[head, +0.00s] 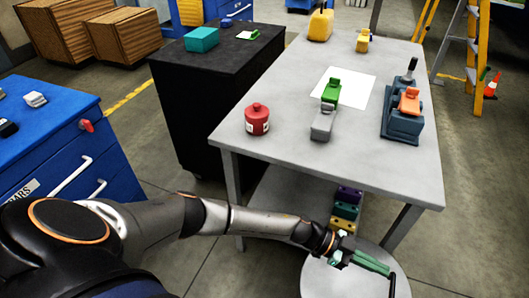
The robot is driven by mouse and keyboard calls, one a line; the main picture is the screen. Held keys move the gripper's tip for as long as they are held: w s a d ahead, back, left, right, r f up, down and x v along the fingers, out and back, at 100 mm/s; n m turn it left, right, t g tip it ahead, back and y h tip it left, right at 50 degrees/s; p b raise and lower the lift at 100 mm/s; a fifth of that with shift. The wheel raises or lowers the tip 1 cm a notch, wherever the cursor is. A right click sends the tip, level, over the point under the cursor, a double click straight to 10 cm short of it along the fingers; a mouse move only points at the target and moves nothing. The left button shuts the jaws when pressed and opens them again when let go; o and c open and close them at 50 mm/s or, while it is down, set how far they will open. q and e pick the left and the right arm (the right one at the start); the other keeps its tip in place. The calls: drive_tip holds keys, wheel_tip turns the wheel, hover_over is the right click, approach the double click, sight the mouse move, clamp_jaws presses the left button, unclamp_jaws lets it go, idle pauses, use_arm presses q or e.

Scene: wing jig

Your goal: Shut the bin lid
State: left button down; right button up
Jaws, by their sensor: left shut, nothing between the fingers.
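A round, light grey disc (325,281), which looks like the bin's lid, is at the bottom right beside the table's near edge. It is cut off by the frame's lower edge. A dark upright bar (393,285) stands at its right side. The bin body is hidden, and I cannot tell how far the lid is open. My left gripper (386,269) reaches in from the left over the disc. Its green fingers are shut and empty, with their tips close to the dark bar; I cannot tell whether they touch it. My right gripper is out of view.
The grey table (285,150) holds a red tin (257,119), a white sheet (357,92) and several coloured tools. Coloured blocks (345,211) sit beneath it. A blue cabinet (45,150) is at left, a black one (205,110) behind.

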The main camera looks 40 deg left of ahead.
sight(379, 292)
use_arm(q)
drive_tip(key=shift+y, duration=0.6)
drive_tip(key=d+f+b, duration=0.1)
drive_tip(key=f, duration=0.1)
drive_tip(key=d+f+b, duration=0.1)
drive_tip(key=f, duration=0.1)
drive_tip(key=w+d+f+b, duration=0.1)
drive_tip(key=f, duration=0.1)
drive_tip(key=shift+d+f+b, duration=0.2)
drive_tip(key=shift+d+b, duration=0.2)
drive_tip(key=shift+w+d+f+b, duration=0.15)
drive_tip(key=shift+d+f+b, duration=0.1)
drive_tip(key=shift+f+b, duration=0.2)
drive_tip(key=shift+d+f, duration=0.15)
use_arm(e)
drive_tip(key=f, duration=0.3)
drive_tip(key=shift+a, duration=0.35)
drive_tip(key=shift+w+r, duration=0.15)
